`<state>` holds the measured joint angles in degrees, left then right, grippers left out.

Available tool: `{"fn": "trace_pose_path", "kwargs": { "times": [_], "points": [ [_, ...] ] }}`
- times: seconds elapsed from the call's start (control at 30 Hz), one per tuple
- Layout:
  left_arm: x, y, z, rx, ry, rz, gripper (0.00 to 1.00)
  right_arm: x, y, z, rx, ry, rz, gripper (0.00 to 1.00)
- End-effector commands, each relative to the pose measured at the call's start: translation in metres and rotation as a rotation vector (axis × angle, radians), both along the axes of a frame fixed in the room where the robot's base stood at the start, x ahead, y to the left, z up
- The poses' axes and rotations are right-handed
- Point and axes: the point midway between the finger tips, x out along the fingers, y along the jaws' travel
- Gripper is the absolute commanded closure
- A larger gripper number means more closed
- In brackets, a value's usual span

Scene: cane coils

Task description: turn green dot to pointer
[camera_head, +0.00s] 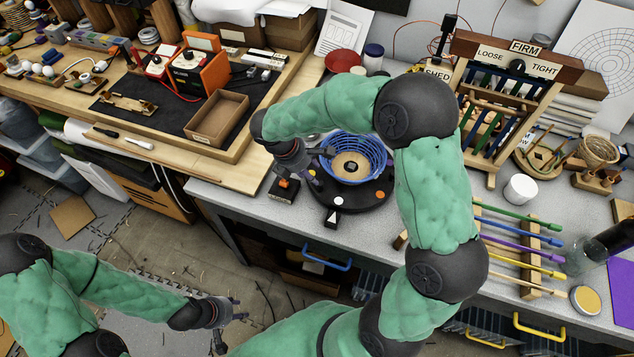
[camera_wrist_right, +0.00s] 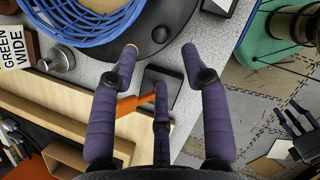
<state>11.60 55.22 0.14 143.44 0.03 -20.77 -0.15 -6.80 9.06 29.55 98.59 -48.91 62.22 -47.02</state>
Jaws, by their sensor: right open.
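A black turntable (camera_head: 355,197) stands on the grey bench with a blue cane coil (camera_head: 328,146) on it. An orange dot (camera_head: 380,193) and a white dot (camera_head: 338,201) show on its rim. A white triangular pointer (camera_head: 333,217) is on the part jutting out at the front. I see no green dot; the coil and my right arm hide part of the disc. My right gripper (camera_head: 314,168) is at the turntable's left edge. In the wrist view its purple fingers (camera_wrist_right: 160,50) are apart and empty, beside the turntable (camera_wrist_right: 150,25). My left gripper (camera_head: 232,318) is spread and empty, low over the floor.
Coloured rods on a rack (camera_head: 530,240), a white cup (camera_head: 520,189) and a FIRM frame (camera_head: 520,55) stand to the right.

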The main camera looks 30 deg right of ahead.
Motion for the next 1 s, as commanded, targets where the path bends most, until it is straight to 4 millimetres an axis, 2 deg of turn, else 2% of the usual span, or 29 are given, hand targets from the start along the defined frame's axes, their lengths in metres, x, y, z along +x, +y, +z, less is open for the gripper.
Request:
{"fn": "trace_pose_path", "kwargs": {
  "times": [0.03,0.1,0.4,0.6,0.87,0.97,1.0],
  "points": [
    [0.0,0.0,-0.005,0.0,0.0,0.0,0.6,-0.001,-0.004,-0.012,-0.001,0.004,-0.003,0.53],
    [0.0,0.0,-0.009,0.0,0.0,0.0,0.6,-0.002,-0.009,-0.025,-0.001,0.003,-0.002,0.53],
    [0.0,0.0,-0.02,0.0,0.0,0.0,0.6,-0.003,-0.025,-0.064,0.0,0.002,-0.002,0.53],
    [0.0,0.0,-0.022,0.0,0.0,0.0,0.6,-0.002,-0.029,-0.072,0.0,0.0,-0.002,0.53],
    [0.0,0.0,-0.022,0.0,0.0,0.0,0.6,-0.002,-0.03,-0.072,0.0,-0.001,-0.002,0.53],
    [0.0,0.0,-0.022,0.0,0.0,0.0,0.6,-0.002,-0.03,-0.072,0.0,-0.001,-0.002,0.79],
    [0.0,0.0,-0.022,0.0,0.0,0.0,0.6,-0.002,-0.03,-0.072,0.0,-0.001,-0.002,0.9]
  ]
}}
